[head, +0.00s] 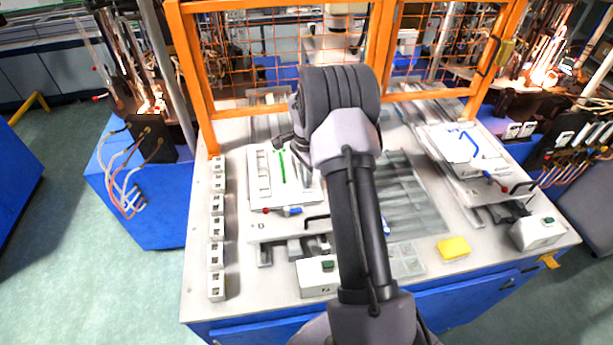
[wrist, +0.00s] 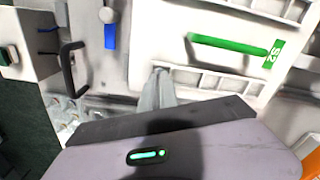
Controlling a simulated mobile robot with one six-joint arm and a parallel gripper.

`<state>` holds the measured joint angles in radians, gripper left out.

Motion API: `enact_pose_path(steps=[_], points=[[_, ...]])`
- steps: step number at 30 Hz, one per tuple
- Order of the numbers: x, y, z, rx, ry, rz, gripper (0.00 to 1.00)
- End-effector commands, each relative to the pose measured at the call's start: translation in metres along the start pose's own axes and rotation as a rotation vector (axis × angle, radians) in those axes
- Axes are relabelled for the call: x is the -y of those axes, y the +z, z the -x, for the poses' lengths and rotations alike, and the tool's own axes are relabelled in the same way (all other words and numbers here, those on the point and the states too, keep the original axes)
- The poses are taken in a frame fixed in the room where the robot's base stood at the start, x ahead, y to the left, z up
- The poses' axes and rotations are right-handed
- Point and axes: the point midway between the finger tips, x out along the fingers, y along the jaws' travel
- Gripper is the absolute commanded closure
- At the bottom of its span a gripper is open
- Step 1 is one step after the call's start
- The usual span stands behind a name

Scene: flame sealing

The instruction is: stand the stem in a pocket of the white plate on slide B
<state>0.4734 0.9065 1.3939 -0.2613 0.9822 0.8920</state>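A white plate (head: 303,190) with a green-marked strip lies on the left slide, and a second white plate (head: 490,160) with a blue mark lies on the right slide. In the wrist view the green mark (wrist: 225,47) with "S2" lies on a white plate with a row of pockets (wrist: 205,82). My gripper (wrist: 160,73) is over this plate's edge, its two fingers close together. I see no stem between them and cannot make one out elsewhere. In the head view my gripper (head: 285,141) is partly hidden by my arm.
A row of white socket blocks (head: 216,230) lines the table's left edge. A yellow block (head: 453,248) and a clear compartment tray (head: 407,262) lie at the front. White control boxes (head: 318,277) stand near the front. An orange mesh fence (head: 200,75) closes the back.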

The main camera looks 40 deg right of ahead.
Motion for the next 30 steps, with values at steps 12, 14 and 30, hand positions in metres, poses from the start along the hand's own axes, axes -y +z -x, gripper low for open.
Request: enact_pose_path(steps=[12,14,30], points=[[0.0,0.0,0.001,0.0,0.0,0.0,0.74],[0.0,0.0,0.006,0.0,0.0,0.0,0.74],[0.0,0.001,0.123,-0.002,-0.003,0.005,0.74]])
